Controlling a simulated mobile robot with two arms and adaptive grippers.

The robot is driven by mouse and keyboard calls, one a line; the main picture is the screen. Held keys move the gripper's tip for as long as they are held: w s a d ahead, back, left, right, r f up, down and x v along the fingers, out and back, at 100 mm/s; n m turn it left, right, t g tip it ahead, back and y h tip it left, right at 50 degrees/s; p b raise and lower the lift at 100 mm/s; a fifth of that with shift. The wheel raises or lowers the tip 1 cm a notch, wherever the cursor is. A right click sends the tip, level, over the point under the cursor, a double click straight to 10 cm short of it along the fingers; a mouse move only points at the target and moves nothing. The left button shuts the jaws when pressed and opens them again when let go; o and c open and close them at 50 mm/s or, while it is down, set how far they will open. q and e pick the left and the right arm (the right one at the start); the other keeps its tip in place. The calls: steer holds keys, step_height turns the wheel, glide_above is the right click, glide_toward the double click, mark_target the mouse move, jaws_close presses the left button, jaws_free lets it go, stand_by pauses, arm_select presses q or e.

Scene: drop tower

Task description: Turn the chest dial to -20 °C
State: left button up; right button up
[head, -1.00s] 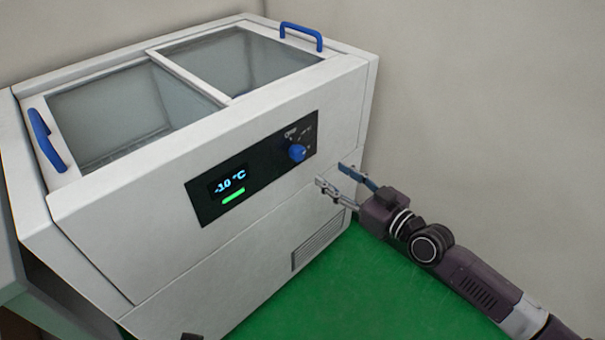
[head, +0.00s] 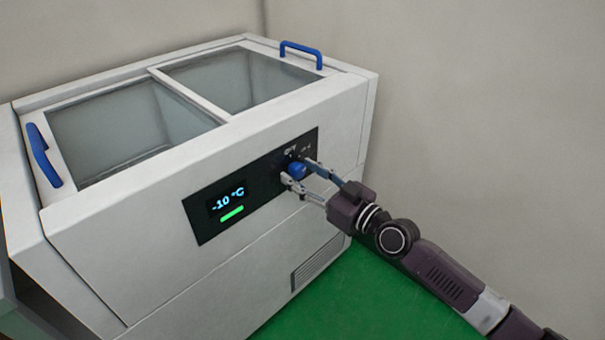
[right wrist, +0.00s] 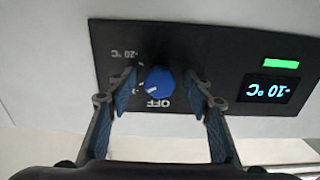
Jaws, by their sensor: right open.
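The chest freezer (head: 160,235) is white with a black front panel (head: 262,190). Its display (head: 228,200) reads -10 °C above a green bar. The blue dial (head: 298,170) is at the panel's right end. In the right wrist view the dial (right wrist: 159,82) shows upside down, with OFF and -20 °C marks around it; its white pointer is small, and its exact setting is hard to read. My right gripper (head: 299,172) is open, its fingers on either side of the dial. In the right wrist view a gap shows between each fingertip and the dial. My left gripper is not in view.
The freezer's glass lids (head: 135,122) are closed, with blue handles (head: 42,155) at the ends. A vent grille (head: 318,263) is low on the front. Green floor (head: 345,300) is clear at the right, beside a plain wall (head: 480,120).

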steer(key=shift+c, duration=0.3)
steer(key=c, duration=1.1)
steer(key=m, duration=0.3)
steer(key=shift+f+b, duration=0.1)
steer(key=shift+b, duration=0.2)
steer(key=m, duration=0.2)
steer(key=shift+m, duration=0.4)
steer(key=m, duration=0.2)
steer(key=shift+m, duration=0.3)
steer(key=shift+a+m, duration=0.1)
steer(key=shift+m, duration=1.8)
